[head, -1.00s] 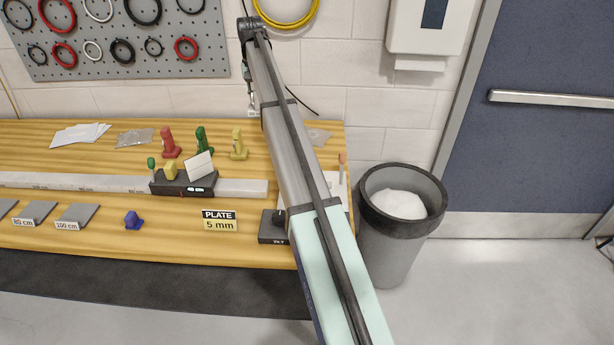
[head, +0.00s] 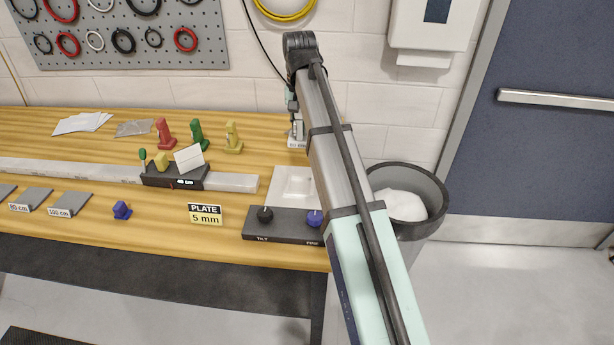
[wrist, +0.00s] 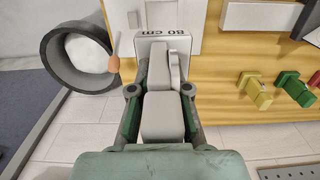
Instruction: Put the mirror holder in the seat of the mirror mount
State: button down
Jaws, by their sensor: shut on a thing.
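The mirror holder (wrist: 162,42) is a pale grey piece with an "80 cm" label, held between the fingers of my gripper (wrist: 160,85) in the wrist view. In the head view my gripper (head: 296,110) is shut on it, and its label (head: 297,143) shows just behind the mirror mount. The mirror mount has a white plate with a square recess, the seat (head: 293,187), and a dark front block (head: 285,226) with TILT and FINE knobs. The seat looks empty. The holder is behind and apart from the seat. My arm covers the mount's right side.
A grey bin (head: 438,190) stands right of the bench. A rail with a dark carriage (head: 175,179), coloured pieces and a white card is on the left. Grey labelled holders (head: 70,201) lie in front of it. An orange-tipped stick (wrist: 113,62) shows near the gripper.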

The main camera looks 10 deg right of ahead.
aim_at(301, 141)
notch_tip(301, 141, down, 17)
jog(key=p, duration=0.3)
jog(key=shift+f, duration=0.1)
jog(key=shift+f, duration=0.15)
jog(key=c, duration=1.1)
grip_release()
jog(key=shift+c, duration=0.2)
notch_tip(301, 141, up, 12)
jog(key=shift+r+b, duration=0.15)
jog(key=shift+b, duration=0.95)
